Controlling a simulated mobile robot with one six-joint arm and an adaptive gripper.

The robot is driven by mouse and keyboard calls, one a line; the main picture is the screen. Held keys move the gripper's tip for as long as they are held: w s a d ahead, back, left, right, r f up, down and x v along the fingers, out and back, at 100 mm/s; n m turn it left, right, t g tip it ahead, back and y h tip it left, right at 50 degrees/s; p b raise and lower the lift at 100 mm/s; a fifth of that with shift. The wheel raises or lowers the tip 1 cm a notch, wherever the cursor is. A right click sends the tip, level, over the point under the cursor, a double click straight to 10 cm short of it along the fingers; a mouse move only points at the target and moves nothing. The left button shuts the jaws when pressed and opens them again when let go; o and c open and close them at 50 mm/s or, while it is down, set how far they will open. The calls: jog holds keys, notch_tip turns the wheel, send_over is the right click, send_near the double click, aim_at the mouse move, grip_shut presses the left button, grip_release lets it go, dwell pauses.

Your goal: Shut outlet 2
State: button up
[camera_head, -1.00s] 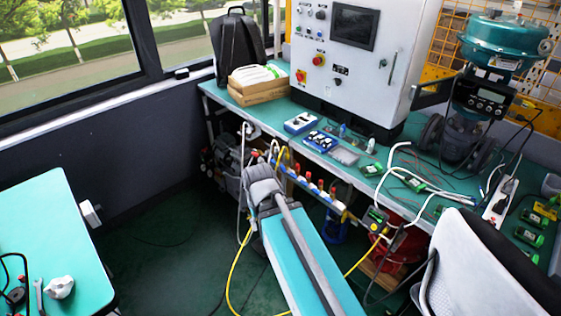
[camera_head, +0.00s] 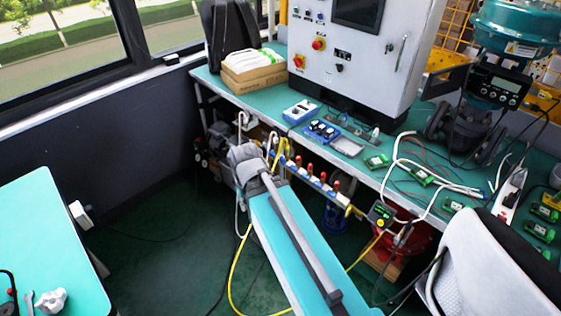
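A valve manifold (camera_head: 316,182) with several red-handled valves runs along the front edge of the workbench, below the top. One red valve handle (camera_head: 309,168) shows near its middle. I can read no outlet numbers, so I cannot tell which valve is outlet 2, and the handles are too small to judge as open or shut. My arm, with a long teal link and a grey joint, reaches from the bottom of the picture to just left of the manifold. My gripper's fingers do not show.
The green workbench (camera_head: 238,97) carries a control cabinet (camera_head: 370,85), a box (camera_head: 254,79) and small boards. A yellow hose (camera_head: 235,270) and cables hang to the floor. A teal table (camera_head: 60,235) stands at the left, a chair (camera_head: 475,275) at the right. Floor between is mostly open.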

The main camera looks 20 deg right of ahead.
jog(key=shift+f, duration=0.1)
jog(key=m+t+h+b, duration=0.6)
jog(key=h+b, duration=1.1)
jog(key=b, duration=1.6)
send_near(281, 160)
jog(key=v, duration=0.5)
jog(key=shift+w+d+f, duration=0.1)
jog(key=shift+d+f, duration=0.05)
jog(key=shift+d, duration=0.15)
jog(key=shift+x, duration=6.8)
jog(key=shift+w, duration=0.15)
